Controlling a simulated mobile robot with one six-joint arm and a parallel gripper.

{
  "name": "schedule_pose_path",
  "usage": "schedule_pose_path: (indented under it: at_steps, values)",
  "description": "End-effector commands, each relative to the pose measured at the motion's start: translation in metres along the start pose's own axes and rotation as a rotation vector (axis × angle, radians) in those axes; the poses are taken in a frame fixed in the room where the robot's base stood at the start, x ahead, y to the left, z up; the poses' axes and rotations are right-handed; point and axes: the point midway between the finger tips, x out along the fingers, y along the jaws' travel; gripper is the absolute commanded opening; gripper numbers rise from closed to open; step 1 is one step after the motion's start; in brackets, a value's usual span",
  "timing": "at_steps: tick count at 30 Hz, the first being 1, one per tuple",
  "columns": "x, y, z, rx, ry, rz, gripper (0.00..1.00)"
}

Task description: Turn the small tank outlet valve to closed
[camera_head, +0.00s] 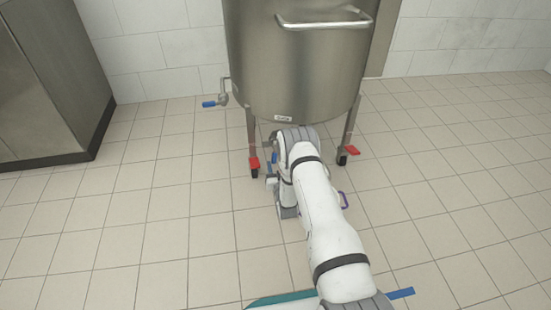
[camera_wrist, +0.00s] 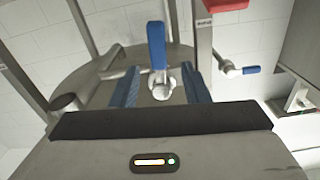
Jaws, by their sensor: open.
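The steel tank (camera_head: 300,60) stands on legs, with its round underside (camera_wrist: 90,82) filling much of the wrist view. A valve with a blue lever (camera_wrist: 156,45) and silver hub (camera_wrist: 161,84) shows at the tank's underside in the wrist view. My gripper (camera_wrist: 160,76) is open, with one blue-padded finger on each side of the hub. I cannot tell whether either finger touches it. The lever points up in the picture, beyond the fingertips. In the head view my arm mostly hides this spot below the tank.
Another blue-handled valve (camera_head: 210,104) sticks out at the tank's left side; it also shows in the wrist view (camera_wrist: 250,70). Tank legs with red-tabbed casters (camera_head: 254,163) stand close around my arm. A steel cabinet (camera_head: 45,85) stands left. Open tiled floor lies on both sides.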

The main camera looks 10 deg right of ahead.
Motion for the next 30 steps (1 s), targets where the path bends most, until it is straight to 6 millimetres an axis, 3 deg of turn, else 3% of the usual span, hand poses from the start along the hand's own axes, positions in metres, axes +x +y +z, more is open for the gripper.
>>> schedule_pose_path:
  at_steps: [6,12,22,30]
  values:
    - [0.037,0.004,0.002,0.000,0.003,0.005,0.42]
    - [0.059,0.005,0.000,-0.001,0.001,0.007,0.42]
    - [0.064,0.005,-0.002,-0.001,-0.001,0.008,0.42]
    - [0.063,0.006,-0.001,-0.001,-0.001,0.008,0.21]
